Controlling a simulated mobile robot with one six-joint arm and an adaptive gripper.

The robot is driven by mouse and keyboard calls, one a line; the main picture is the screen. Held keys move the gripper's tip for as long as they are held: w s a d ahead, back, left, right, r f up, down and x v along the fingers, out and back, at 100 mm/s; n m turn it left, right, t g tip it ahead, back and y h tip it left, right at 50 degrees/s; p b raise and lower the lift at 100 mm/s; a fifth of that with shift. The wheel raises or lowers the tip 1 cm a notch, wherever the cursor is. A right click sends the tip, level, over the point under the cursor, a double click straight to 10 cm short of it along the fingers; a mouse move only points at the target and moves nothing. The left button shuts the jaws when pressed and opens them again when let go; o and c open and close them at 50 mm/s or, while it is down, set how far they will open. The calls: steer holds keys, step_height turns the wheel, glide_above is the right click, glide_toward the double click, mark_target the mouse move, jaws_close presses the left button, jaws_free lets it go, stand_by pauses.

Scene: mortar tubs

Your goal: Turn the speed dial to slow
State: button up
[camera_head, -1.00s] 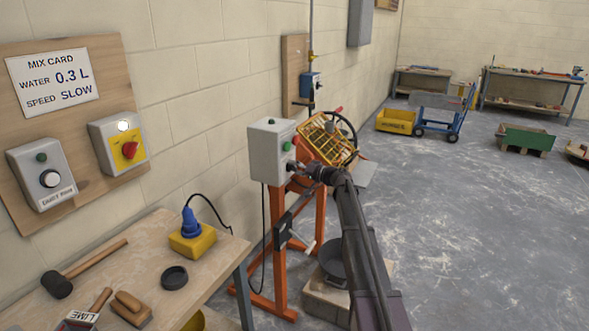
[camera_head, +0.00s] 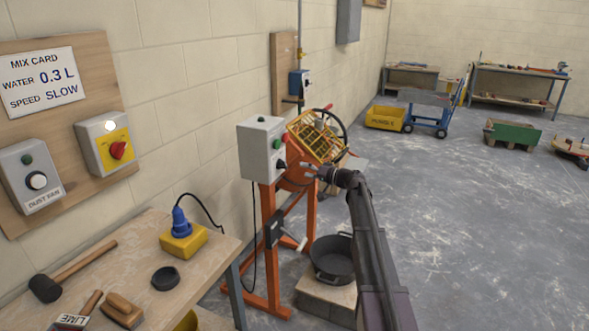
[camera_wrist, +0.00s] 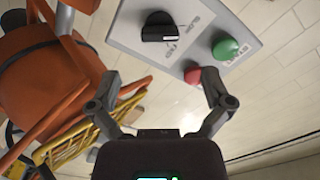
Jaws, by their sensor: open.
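The speed dial is a black knob (camera_wrist: 160,27) on the grey face of the control box (camera_head: 252,150), which is fixed to the orange mixer stand. The word SLOW is printed beside the knob in the wrist view; a second label by it is too blurred to read. I cannot tell surely which label the knob points at. My gripper (camera_wrist: 160,78) is open and empty, its fingers spread in front of the box face and apart from the knob. In the head view my gripper (camera_head: 312,171) is just right of the box.
A green button (camera_wrist: 228,48) and a red button (camera_wrist: 193,75) sit close to the knob. The mixer's yellow grille (camera_head: 318,137) is behind the box. A black tub (camera_head: 333,258) stands below my arm. A workbench (camera_head: 140,255) is at left. Open floor lies right.

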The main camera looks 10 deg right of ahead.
steer(key=shift+v, duration=1.8)
steer(key=s+a+f+n+g+h+p, duration=0.1)
steer(key=s+a+f+g+h+p, duration=0.2)
steer(key=s+a, duration=0.45)
steer(key=s+a+f+g+h+p, duration=0.25)
steer(key=s+a+f+g, duration=0.2)
steer(key=s, duration=0.65)
steer(key=s+d+f+g+h+p, duration=0.1)
steer(key=s+h, duration=0.3)
steer(key=s, duration=0.6)
steer(key=s+d+f+m+g+h+p, duration=0.1)
steer(key=s+h, duration=0.4)
steer(key=s, duration=0.5)
steer(key=shift+d+g+p, duration=0.5)
steer(key=shift+g+p, duration=0.05)
steer(key=shift+p, duration=0.2)
steer(key=shift+s, duration=0.1)
